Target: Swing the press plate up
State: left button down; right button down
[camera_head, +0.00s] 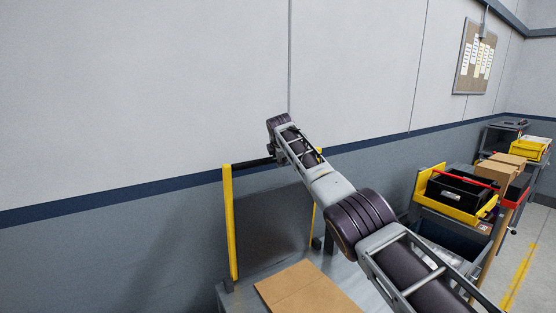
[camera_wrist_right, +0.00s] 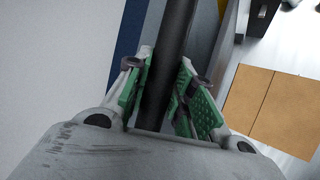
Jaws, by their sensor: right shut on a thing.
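A dark grey panel (camera_head: 270,225), which looks like the press plate, stands roughly upright between two yellow side edges (camera_head: 230,222). A dark round bar (camera_head: 252,163) runs along its top. My right gripper (camera_head: 278,157) is at this bar, near the middle of the top edge. In the right wrist view the green-padded fingers (camera_wrist_right: 172,88) stand on both sides of the bar (camera_wrist_right: 176,40), shut on it. My right forearm hides part of the panel's right side. My left gripper is not in view.
A flat brown cardboard piece (camera_head: 308,288) lies on the grey surface in front of the panel. A grey wall is close behind. To the right stand carts with a yellow bin (camera_head: 446,208), a black toolbox (camera_head: 456,190) and brown boxes (camera_head: 497,171).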

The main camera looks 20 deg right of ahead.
jog(key=shift+w+f, duration=0.1)
jog(key=shift+f, duration=0.1)
dwell(0.3)
jog(key=c, duration=1.5)
grip_release()
jog(key=o, duration=0.3)
jog(key=shift+r, duration=0.2)
jog(key=shift+a+r, duration=0.1)
jog(key=shift+r, duration=0.1)
jog(key=shift+s+r, duration=0.15)
jog(key=shift+s, duration=0.1)
jog(key=v, duration=1)
jog(key=shift+s+a+r, duration=0.2)
jog(key=shift+s+r, duration=0.05)
